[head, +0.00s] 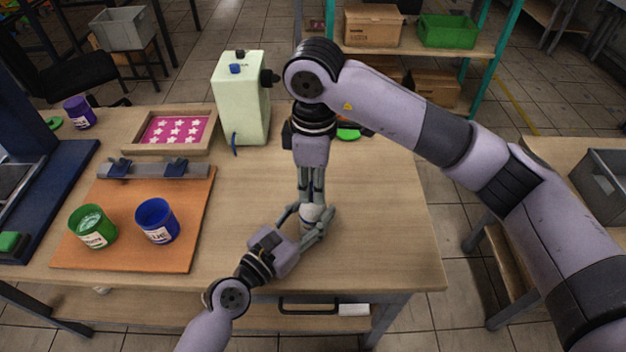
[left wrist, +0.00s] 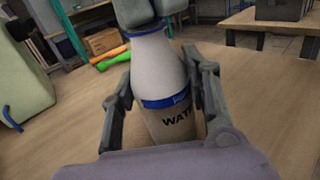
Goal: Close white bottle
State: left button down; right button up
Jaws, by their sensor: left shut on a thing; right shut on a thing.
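The white bottle (head: 311,212) stands upright on the table near its front edge. The left wrist view shows its white body (left wrist: 158,68), a blue band and a label with the letters "WAT". My left gripper (head: 314,222) is shut around the bottle's body from the front left; its fingers (left wrist: 162,85) lie on both sides of it. My right gripper (head: 312,192) points straight down from above and is shut at the bottle's top; it also shows at the top of the left wrist view (left wrist: 145,14). The cap is hidden by the right fingers.
An orange board (head: 185,255) at left carries a green cup (head: 92,228) and a blue cup (head: 157,221). Behind are a framed pink star screen (head: 174,130), a pale green machine (head: 241,100) and a purple jar (head: 79,112). The table's right side is clear.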

jog(key=o, duration=0.7)
jog(key=shift+c, duration=0.3)
